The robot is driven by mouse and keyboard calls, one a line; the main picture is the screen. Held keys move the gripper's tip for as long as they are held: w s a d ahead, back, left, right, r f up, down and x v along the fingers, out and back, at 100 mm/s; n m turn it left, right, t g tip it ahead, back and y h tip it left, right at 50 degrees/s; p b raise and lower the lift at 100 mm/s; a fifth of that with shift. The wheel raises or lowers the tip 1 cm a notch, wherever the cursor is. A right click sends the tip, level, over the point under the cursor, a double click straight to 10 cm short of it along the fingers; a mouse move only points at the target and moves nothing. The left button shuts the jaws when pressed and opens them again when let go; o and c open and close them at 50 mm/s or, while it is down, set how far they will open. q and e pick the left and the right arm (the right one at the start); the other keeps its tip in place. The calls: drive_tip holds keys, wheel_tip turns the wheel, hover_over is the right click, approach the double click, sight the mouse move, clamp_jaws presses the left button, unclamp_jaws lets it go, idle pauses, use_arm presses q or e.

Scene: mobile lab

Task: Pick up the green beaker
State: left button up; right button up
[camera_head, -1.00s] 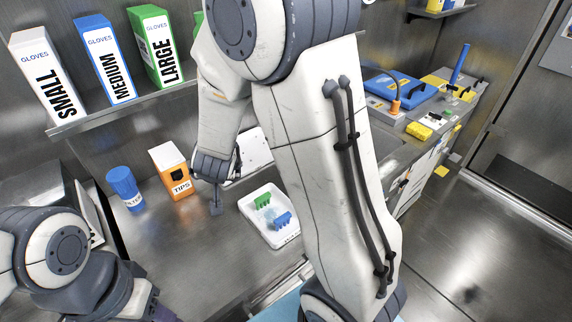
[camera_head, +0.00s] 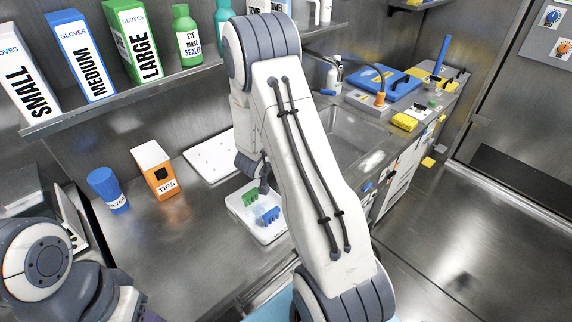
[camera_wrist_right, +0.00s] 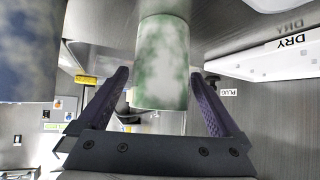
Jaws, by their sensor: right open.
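The green beaker (camera_wrist_right: 162,62), pale with mottled green marks, stands between and beyond the fingertips of my right gripper (camera_wrist_right: 160,75) in the right wrist view. That gripper is open, and I see no clear contact. In the head view its dark fingers (camera_head: 264,184) are at the white tray (camera_head: 241,219), close to the green marks of the beaker (camera_head: 250,197). A blue-marked beaker (camera_head: 268,215) is beside it in the tray; it also shows in the right wrist view (camera_wrist_right: 28,55). Only a purple bit of my left gripper (camera_head: 151,316) shows at the bottom edge.
A blue filter container (camera_head: 107,190) and an orange tips box (camera_head: 155,170) stand left of the tray. A flat white board (camera_head: 211,157) lies behind it. A shelf (camera_head: 130,95) with glove boxes and bottles hangs above. The counter's front left is clear.

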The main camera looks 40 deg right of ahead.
drive_tip(key=shift+x, duration=1.3)
drive_tip(key=c, duration=1.3)
drive_tip(key=shift+c, duration=0.2)
drive_tip(key=shift+r, duration=0.15)
